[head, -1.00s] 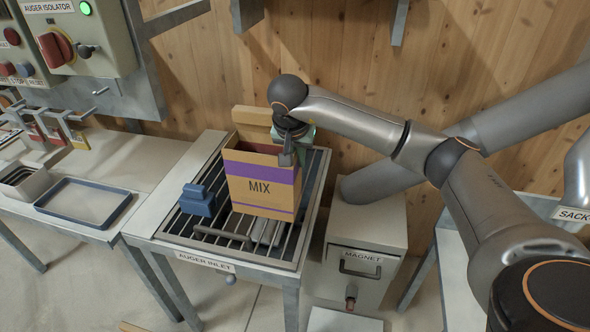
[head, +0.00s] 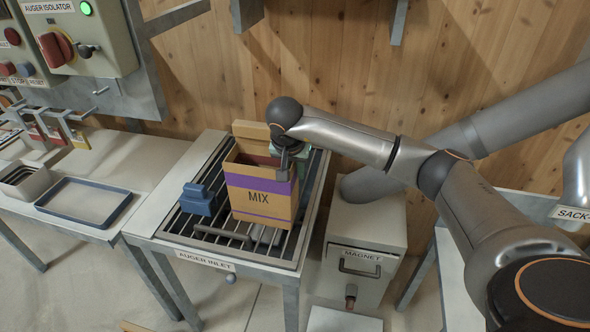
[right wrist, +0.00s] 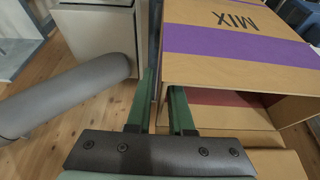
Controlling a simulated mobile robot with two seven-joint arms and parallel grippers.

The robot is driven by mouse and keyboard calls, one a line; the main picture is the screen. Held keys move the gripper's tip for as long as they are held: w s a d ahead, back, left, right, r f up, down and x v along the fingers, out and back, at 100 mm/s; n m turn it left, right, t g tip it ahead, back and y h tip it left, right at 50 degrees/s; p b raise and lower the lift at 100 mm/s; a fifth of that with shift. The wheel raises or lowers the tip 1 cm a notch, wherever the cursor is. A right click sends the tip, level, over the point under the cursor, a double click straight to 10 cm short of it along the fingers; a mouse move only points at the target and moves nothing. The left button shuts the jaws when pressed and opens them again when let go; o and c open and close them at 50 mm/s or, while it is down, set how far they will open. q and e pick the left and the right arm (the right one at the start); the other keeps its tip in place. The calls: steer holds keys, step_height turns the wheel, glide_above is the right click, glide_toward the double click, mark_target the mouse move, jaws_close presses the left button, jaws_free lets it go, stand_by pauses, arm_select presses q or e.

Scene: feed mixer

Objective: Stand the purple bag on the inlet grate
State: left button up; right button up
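The purple bag is a tan open-topped carton with a purple band and the word MIX (head: 258,204). It is upright over the middle of the inlet grate (head: 185,226), its base at or just above the bars; I cannot tell if it touches. My right gripper (head: 285,167) is at the bag's right side, near the top edge. In the right wrist view, the bag (right wrist: 235,45) has its opening towards the camera, and the green fingers (right wrist: 162,98) straddle its side wall, appearing shut on it. My left gripper is not in view.
A blue block (head: 197,199) sits on the grate left of the bag. A grey handle (head: 222,234) lies at the grate's front. The magnet box (head: 366,232) stands to the right. A blue-rimmed tray (head: 84,202) is on the left bench.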

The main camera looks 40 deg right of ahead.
steer(key=shift+o, duration=1)
